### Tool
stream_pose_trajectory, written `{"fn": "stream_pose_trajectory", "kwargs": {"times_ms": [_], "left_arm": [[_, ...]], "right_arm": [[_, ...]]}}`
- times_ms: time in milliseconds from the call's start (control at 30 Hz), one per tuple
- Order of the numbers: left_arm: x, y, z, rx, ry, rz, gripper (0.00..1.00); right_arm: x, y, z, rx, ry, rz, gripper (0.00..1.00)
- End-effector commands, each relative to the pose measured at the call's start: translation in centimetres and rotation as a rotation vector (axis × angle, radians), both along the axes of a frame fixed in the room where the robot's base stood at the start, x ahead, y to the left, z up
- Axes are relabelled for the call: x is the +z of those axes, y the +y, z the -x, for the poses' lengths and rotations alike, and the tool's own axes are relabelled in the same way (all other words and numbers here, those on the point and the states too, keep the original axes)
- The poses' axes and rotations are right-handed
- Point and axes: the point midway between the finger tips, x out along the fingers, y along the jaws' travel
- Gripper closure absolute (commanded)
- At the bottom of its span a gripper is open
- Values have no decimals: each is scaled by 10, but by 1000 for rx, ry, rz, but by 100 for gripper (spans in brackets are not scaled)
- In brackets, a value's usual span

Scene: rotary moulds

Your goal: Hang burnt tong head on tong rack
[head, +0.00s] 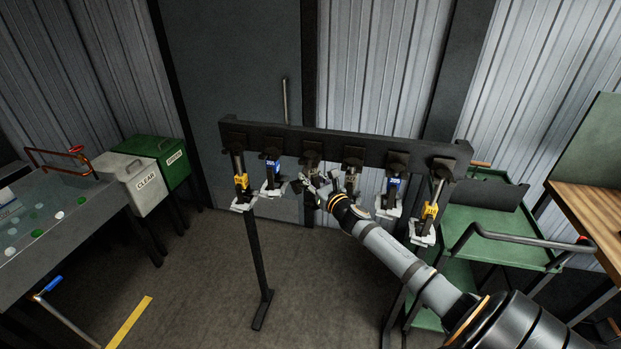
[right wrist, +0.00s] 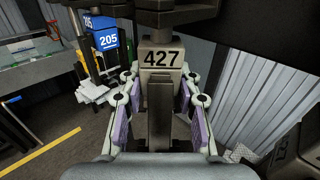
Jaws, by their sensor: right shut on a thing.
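The tong rack (head: 400,152) is a dark horizontal bar on a post, with several brackets along it. My right gripper (head: 318,190) is at the third bracket from the left. In the right wrist view my gripper (right wrist: 160,118) is shut on a grey-brown tong head (right wrist: 160,72) marked 427, its fingers on both sides of it. The head stands upright, its top right under a dark bracket (right wrist: 170,18). I cannot tell whether the bracket bears it. Its lower end is mostly hidden. My left gripper is not in view.
A blue tong head (right wrist: 107,40) marked 205 hangs just left. A green cart (head: 490,235) stands right; white (head: 140,178) and green (head: 165,155) bins stand left.

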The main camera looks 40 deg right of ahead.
Motion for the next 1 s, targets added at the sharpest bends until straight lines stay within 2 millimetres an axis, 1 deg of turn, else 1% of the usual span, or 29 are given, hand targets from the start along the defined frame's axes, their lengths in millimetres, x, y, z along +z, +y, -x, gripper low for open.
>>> {"fn": "stream_pose_trajectory", "kwargs": {"times_ms": [33,467,1000], "left_arm": [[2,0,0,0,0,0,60],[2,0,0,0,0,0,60],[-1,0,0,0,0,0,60]], "right_arm": [[3,0,-1,2,-4,0,100],[2,-2,-2,2,-4,1,100],[-5,-2,-2,2,-4,1,100]]}}
